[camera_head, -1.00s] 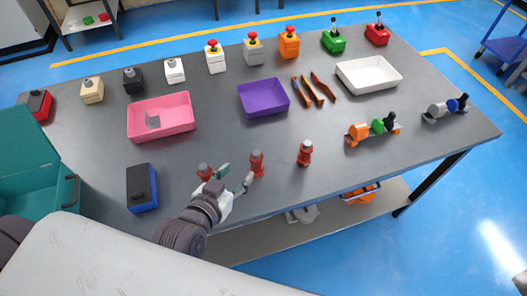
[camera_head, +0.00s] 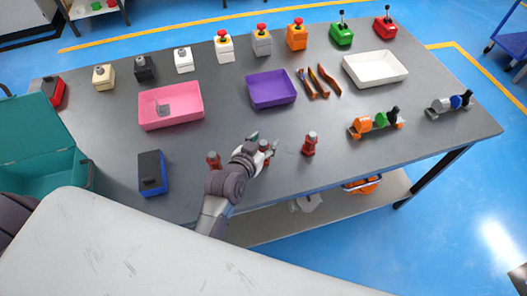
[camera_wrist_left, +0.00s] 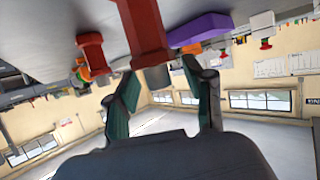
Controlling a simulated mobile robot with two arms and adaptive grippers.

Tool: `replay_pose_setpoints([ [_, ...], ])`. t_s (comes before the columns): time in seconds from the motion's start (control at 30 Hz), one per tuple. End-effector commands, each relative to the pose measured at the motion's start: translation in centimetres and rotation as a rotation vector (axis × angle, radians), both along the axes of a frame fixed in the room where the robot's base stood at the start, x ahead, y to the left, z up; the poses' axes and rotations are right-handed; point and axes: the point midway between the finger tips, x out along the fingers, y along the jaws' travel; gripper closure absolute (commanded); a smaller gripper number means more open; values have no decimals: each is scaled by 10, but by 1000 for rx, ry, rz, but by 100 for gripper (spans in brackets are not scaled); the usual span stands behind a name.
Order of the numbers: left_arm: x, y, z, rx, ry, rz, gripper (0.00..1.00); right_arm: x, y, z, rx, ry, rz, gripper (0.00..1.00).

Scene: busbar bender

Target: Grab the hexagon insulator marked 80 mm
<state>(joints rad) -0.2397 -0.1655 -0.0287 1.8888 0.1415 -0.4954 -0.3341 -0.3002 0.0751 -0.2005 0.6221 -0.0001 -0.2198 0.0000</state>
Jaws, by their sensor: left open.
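Three red hexagon insulators stand upright along the near side of the grey table: a left one (camera_head: 214,161), a middle one (camera_head: 265,158) and a right one (camera_head: 310,144). No 80 mm marking is readable. My left gripper (camera_head: 264,143) is open at the middle insulator and partly hides it. In the left wrist view a large red insulator (camera_wrist_left: 145,35) reaches between the two spread teal fingers of the gripper (camera_wrist_left: 160,70). Contact cannot be told. Another red insulator (camera_wrist_left: 92,52) is to its left. My right gripper is not in view.
A blue box with a black top (camera_head: 152,173) stands left of the insulators. Pink (camera_head: 171,120), purple (camera_head: 271,104) and white (camera_head: 375,82) trays lie farther back. A rack with orange and green parts (camera_head: 376,133) stands to the right.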

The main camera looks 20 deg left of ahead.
Motion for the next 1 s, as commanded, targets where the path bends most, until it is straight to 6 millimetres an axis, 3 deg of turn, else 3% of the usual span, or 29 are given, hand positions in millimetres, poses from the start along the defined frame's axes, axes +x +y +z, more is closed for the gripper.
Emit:
replay_pose_setpoints([
  [0.2,0,0,-1,0,0,0,47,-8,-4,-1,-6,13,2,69],
  [0.53,0,0,-1,1,2,0,100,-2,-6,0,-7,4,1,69],
  [1.0,-1,0,-2,1,6,-1,100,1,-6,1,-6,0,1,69],
])
